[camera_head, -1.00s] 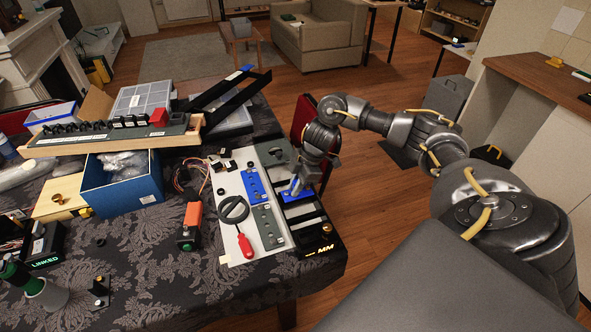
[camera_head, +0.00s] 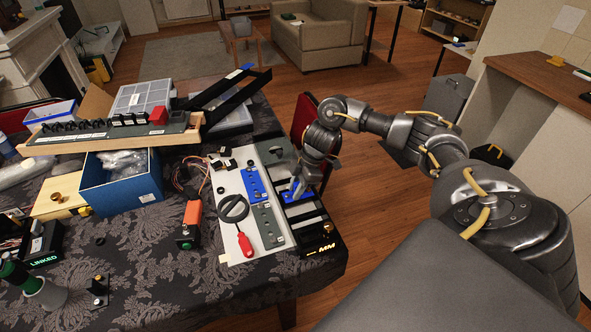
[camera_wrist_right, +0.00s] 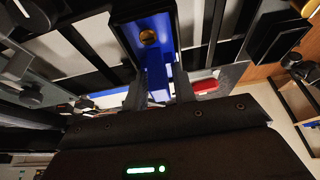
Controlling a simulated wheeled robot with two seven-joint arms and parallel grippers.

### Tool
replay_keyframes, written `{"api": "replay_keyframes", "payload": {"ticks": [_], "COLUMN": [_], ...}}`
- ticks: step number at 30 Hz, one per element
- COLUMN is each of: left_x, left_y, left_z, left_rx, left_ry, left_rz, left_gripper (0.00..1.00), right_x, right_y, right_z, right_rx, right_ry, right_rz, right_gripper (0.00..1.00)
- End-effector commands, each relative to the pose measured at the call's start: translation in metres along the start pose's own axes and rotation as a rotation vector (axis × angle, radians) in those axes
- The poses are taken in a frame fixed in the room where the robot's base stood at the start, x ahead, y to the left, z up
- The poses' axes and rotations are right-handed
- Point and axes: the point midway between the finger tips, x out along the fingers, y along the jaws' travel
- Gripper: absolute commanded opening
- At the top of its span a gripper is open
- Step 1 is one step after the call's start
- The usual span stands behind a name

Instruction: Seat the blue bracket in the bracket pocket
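The blue bracket (camera_wrist_right: 157,62) lies between dark walls in the right wrist view, with a round brass-coloured spot near its far end. In the head view, blue (camera_head: 297,198) shows low in the black slotted frame (camera_head: 323,247), under my right gripper (camera_head: 295,188). The right fingers (camera_wrist_right: 160,92) stand on either side of the bracket's near part. Whether they press on it or stand slightly apart is unclear. The gripper hides part of the bracket, so I cannot tell whether it is fully down. My left gripper is out of view.
An orange and black device (camera_head: 191,219) and a blue box (camera_head: 122,190) stand further left. The table edge is close on the right.

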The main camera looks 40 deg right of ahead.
Motion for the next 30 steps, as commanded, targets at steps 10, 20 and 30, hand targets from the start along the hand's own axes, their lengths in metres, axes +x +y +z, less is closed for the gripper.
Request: {"api": "replay_keyframes", "payload": {"ticks": [10, 20, 30], "left_x": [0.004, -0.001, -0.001], "left_y": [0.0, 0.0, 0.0], "left_z": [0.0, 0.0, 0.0], "left_rx": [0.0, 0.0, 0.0], "left_ry": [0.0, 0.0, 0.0], "left_rz": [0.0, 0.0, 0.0], "left_gripper": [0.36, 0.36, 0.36], "right_x": [-0.067, -0.105, -0.106], "right_y": [0.003, 0.002, 0.001], "right_z": [-0.002, -0.001, -0.001], "right_rx": [-0.002, -0.001, 0.0], "right_ry": [0.004, 0.004, 0.004], "right_rz": [0.011, 0.005, 0.004], "right_gripper": [0.41, 0.41, 0.41]}}
